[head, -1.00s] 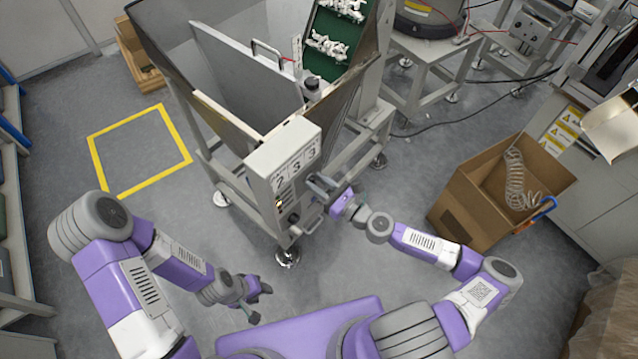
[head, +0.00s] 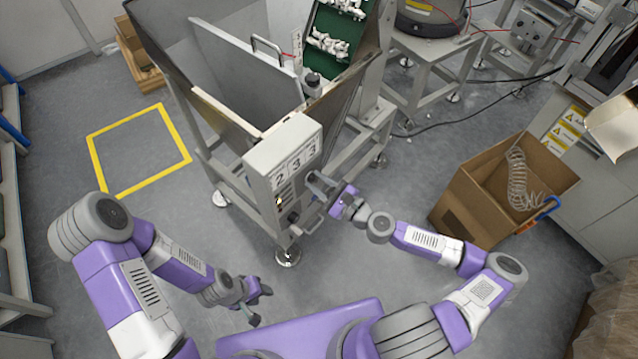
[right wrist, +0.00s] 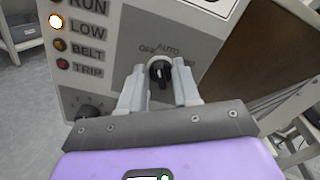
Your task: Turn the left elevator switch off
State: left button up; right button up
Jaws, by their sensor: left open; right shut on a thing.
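The control box (head: 284,170) is a light grey cabinet on the front corner of the metal hopper. In the right wrist view its grey panel carries a black rotary switch knob (right wrist: 160,72), with OFF and AUTO lettered above it. My right gripper (right wrist: 159,88) has its fingers on either side of this knob and is shut on it. The knob stands roughly upright, with its pointer near AUTO; its exact setting is hard to tell. In the head view my right gripper (head: 318,187) is at the box's right side. My left gripper (head: 259,301) is open and empty, low over the floor.
Indicator lamps line the panel's left, with the LOW lamp (right wrist: 56,20) lit white. A smaller dial (right wrist: 92,110) sits at lower left. A cardboard box (head: 475,210) with a coiled hose stands right. Floor inside the yellow square (head: 140,150) is clear.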

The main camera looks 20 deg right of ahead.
jog(key=shift+f+n+b, duration=0.1)
jog(key=shift+n+b, duration=0.25)
jog(key=shift+n, duration=1.15)
jog(key=o, duration=1)
jog(key=shift+s, duration=0.1)
jog(key=v, duration=0.7)
jog(key=shift+s+d, duration=0.1)
jog(key=shift+s, duration=0.1)
